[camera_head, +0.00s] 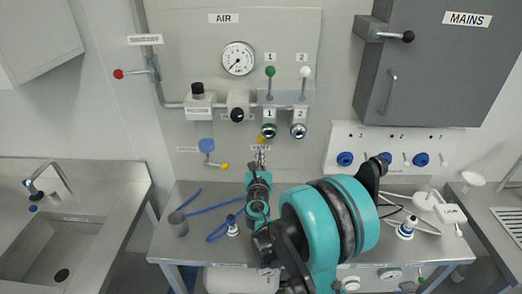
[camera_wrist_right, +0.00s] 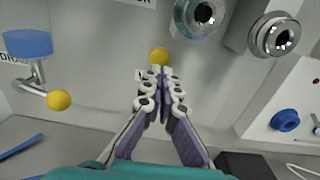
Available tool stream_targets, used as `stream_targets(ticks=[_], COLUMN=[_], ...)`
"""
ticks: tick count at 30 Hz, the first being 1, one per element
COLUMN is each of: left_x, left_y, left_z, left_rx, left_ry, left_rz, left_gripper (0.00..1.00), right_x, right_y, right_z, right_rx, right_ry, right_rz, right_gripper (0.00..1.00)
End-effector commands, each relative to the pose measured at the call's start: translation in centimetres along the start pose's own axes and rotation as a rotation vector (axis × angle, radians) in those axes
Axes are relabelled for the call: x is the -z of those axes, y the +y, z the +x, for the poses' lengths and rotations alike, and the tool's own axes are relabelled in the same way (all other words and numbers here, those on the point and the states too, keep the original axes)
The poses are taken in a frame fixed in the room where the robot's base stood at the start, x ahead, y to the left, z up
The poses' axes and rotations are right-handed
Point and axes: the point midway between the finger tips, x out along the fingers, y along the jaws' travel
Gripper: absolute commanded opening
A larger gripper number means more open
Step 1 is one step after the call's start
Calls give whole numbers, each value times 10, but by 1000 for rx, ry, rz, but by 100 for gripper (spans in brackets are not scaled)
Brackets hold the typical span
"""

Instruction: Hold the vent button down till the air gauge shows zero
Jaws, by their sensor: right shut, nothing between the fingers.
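The round white air gauge (camera_head: 238,58) is on the grey AIR panel; its needle is too small to read surely. A small yellow knob, apparently the vent button (camera_head: 260,139), sits low on the panel below two round metal fittings. In the right wrist view the yellow knob (camera_wrist_right: 158,57) shows just beyond the fingertips. A label by it is partly hidden by the fingers. My right gripper (camera_head: 261,158) is shut and empty, pointing at the panel just below the knob; it also shows in the wrist view (camera_wrist_right: 163,80). I cannot tell whether it touches. My left gripper is out of view.
Green (camera_head: 270,71) and white (camera_head: 305,71) toggles stand above. The bench (camera_head: 170,240) holds blue hoses (camera_head: 213,207). A sink (camera_head: 50,250) is left and a MAINS box (camera_head: 430,70) right.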

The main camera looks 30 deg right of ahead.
Motion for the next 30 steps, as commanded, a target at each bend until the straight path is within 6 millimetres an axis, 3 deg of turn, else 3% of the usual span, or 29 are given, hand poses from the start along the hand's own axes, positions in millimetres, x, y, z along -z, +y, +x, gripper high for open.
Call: stream_targets(ticks=[3,10,30], left_x=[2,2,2], left_y=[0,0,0], left_z=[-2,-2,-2], left_rx=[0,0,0], left_ry=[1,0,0], left_rz=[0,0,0], left_gripper=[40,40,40], right_x=[-1,0,0], right_y=[1,0,0], right_z=[-25,-55,-61], right_rx=[-2,0,2], right_ry=[0,0,1], right_rz=[0,0,5], right_gripper=[0,0,0])
